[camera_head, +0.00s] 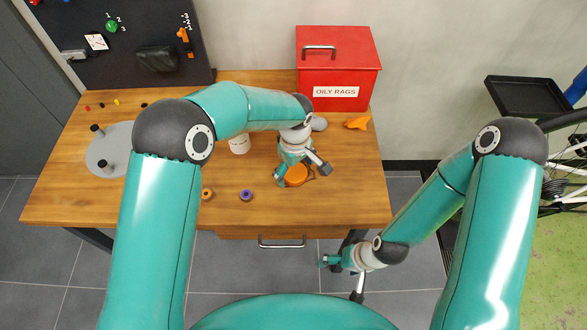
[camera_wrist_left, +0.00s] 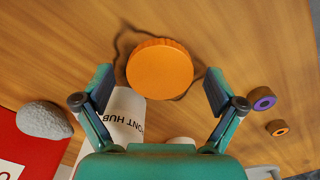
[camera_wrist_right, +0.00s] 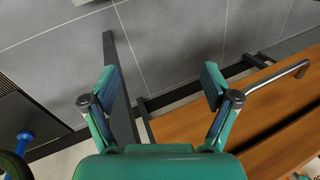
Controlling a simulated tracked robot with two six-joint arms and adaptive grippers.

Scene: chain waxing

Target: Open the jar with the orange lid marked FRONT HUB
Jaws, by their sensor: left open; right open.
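The orange lid (camera_head: 297,175) appears to lie on the tabletop, beside the jar; it also shows in the left wrist view (camera_wrist_left: 160,70). The white jar (camera_wrist_left: 124,108), with upside-down lettering ending in "ONT HUB", stands behind the lid. Its top is hidden by my gripper in the left wrist view, and my arm covers it in the head view. My left gripper (camera_head: 301,174) is open above the lid, one finger on each side and apart from it. My right gripper (camera_head: 341,278) is open and empty, low in front of the table's right front corner.
A red OILY RAGS box (camera_head: 340,65), a grey lump (camera_head: 319,124) and an orange object (camera_head: 357,123) are at the back right. Another white jar (camera_head: 239,144) stands left of my left gripper. A purple ring (camera_head: 246,195) and an orange ring (camera_head: 207,194) lie near the front.

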